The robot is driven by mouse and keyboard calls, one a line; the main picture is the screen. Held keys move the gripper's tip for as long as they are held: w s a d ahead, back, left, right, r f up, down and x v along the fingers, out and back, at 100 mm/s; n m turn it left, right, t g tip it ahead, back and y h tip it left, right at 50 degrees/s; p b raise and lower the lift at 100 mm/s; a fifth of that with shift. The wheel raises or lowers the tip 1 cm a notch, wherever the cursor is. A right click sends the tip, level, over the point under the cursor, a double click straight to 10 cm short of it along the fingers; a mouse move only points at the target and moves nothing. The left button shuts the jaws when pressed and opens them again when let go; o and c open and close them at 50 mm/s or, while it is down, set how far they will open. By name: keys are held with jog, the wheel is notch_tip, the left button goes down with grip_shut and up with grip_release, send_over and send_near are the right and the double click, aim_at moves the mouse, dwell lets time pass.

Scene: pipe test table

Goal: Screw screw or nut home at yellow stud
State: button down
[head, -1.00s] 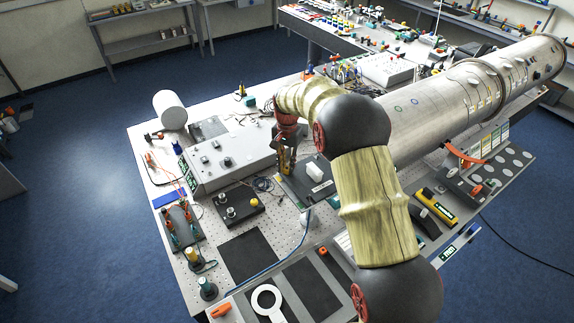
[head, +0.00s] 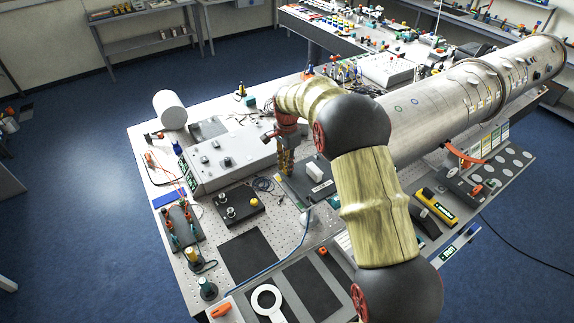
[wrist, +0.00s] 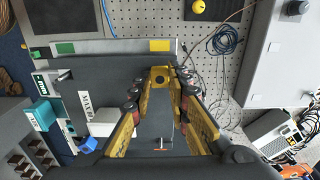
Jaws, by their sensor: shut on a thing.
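My gripper (head: 286,171) points down over the dark plate (head: 296,190) beside the grey box in the head view. In the wrist view my gripper (wrist: 160,76) has its yellow fingers closed in at the tips, around a small part that is mostly hidden between them. I cannot tell whether the part is a screw or a nut, nor whether it touches a stud. A yellow patch (wrist: 160,45) and a green patch (wrist: 65,48) mark the pale strip at the plate's edge. The yellow stud itself cannot be made out.
A white block (head: 314,171) stands on the plate close to my gripper. The grey box (head: 228,155) is to the left, with loose cables (head: 264,184) beside it. The large metal pipe (head: 440,105) lies behind my arm. A black mat (head: 248,256) lies nearer the front.

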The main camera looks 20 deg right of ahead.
jog(key=c, duration=1.6)
grip_release()
notch_tip(320, 180, up, 12)
jog(key=s+f+n+t+b, duration=0.2)
jog(key=s+f+n+b, duration=0.2)
jog(key=s+b, duration=0.4)
jog(key=s+f+n+t+b, duration=0.1)
jog(key=s+f+n+b, duration=0.4)
jog(key=s, duration=1.4)
jog(key=s+f+n+t+b, duration=0.2)
jog(key=s+f+n+b, duration=0.3)
jog(key=s+b, duration=0.7)
jog(key=shift+s+f+t, duration=0.15)
jog(key=shift+s+f, duration=0.15)
jog(key=shift+s, duration=0.2)
jog(key=shift+s+f+t, duration=0.15)
jog(key=shift+s+f, duration=0.1)
jog(key=shift+s, duration=0.2)
